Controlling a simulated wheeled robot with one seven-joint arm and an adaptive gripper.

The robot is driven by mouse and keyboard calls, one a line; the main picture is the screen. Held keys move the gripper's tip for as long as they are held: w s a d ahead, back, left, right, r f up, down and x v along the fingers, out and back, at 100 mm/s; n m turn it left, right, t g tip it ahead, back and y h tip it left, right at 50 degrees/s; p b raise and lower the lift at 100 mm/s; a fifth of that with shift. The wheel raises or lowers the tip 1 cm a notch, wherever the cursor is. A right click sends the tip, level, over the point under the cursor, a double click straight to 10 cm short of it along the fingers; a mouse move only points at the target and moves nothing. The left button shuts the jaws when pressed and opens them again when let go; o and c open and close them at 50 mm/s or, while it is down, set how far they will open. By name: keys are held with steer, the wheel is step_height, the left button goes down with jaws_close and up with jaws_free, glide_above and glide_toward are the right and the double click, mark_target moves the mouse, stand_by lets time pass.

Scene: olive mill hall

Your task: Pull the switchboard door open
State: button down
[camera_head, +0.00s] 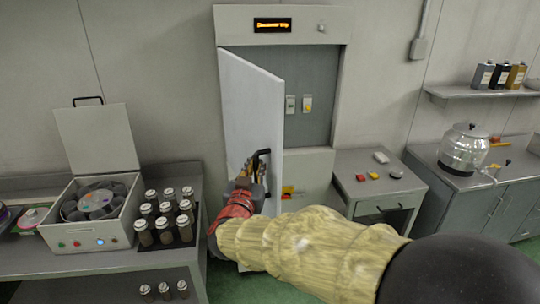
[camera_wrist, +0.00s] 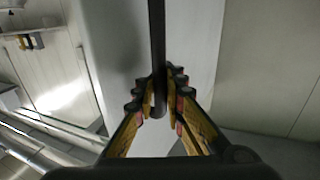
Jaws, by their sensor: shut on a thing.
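The switchboard (camera_head: 252,27) stands against the wall. Its white door (camera_head: 243,104) is partly open, hinged at the left and swung out toward me, and the grey inner panel (camera_head: 316,82) shows behind it. The door carries a black bar handle (camera_head: 265,154). My gripper (camera_head: 250,170) is at the handle, its fingers partly hidden behind my red wrist. In the wrist view my gripper (camera_wrist: 160,98) is shut on the dark handle bar (camera_wrist: 156,45), with one finger on each side. The door face (camera_wrist: 188,40) lies behind the bar.
Left is a bench (camera_head: 100,262) with an open centrifuge-like box (camera_head: 95,215) and several jars (camera_head: 166,216). Right of the door stands a small table (camera_head: 352,172) with coloured blocks. A counter (camera_head: 470,178) with a glass jar (camera_head: 463,150) and a shelf (camera_head: 480,92) are farther right.

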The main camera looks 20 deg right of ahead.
steer(key=w+a+m+g+h+p, duration=0.2)
steer(key=a+p, duration=0.2)
steer(key=a, duration=0.6)
steer(key=w+a+m+g+h+p, duration=0.2)
steer(key=a+h+p, duration=0.1)
steer(key=a, duration=0.7)
steer(key=shift+w+a+g+p, duration=0.25)
steer(key=shift+w+g+p, duration=0.05)
steer(key=shift+p, duration=0.05)
steer(key=shift+m, duration=0.3)
steer(key=c, duration=1.9)
jaws_free()
steer(key=v, duration=1.2)
